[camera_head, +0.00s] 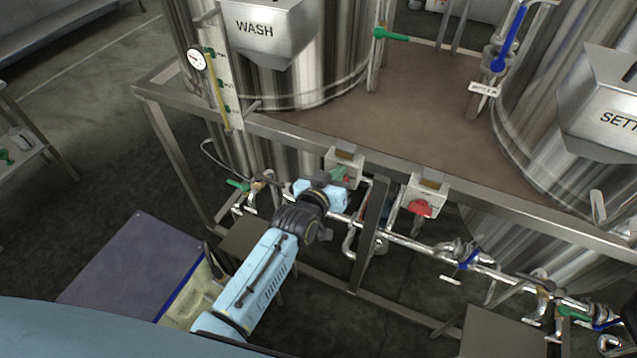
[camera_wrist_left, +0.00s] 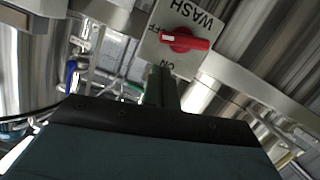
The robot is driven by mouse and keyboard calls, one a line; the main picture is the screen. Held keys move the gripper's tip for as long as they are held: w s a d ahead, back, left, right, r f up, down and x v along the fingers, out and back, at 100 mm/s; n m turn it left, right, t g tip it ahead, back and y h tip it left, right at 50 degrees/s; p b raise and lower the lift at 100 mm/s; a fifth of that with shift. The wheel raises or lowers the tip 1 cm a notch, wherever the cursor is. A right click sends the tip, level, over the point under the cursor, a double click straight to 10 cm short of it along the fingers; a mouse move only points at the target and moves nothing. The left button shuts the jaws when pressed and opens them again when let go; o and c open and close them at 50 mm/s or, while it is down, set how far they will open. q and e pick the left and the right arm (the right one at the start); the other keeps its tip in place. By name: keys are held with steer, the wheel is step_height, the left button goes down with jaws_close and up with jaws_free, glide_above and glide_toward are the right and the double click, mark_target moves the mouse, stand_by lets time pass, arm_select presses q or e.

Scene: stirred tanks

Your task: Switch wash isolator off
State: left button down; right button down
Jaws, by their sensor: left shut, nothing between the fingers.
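The wash isolator is a grey box labelled WASH with a red rotary knob (camera_wrist_left: 185,41) in the left wrist view. The knob's pale-marked end points left, beside lettering ending in FF; ON is below it. In the head view, the box (camera_head: 346,157) at the frame rail is probably this one, its knob hidden behind green. My left gripper (camera_head: 340,176) is at that box, its green fingers shut with nothing between them. In the left wrist view the fingers (camera_wrist_left: 161,86) end just below the box, apparently clear of the knob. My right gripper is not in view.
A second box with a red handle (camera_head: 421,208) is on the same rail to the right. Pipes and valves (camera_head: 457,254) run below it. The WASH tank (camera_head: 310,75) stands behind. A steel post (camera_head: 372,225) is close right of my gripper.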

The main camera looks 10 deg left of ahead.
arm_select(q)
steer(key=shift+a+r+p, duration=0.2)
steer(key=shift+r+p, duration=0.35)
steer(key=shift+r, duration=0.4)
steer(key=v, duration=1)
steer(key=shift+f, duration=0.2)
steer(key=shift+a, duration=0.1)
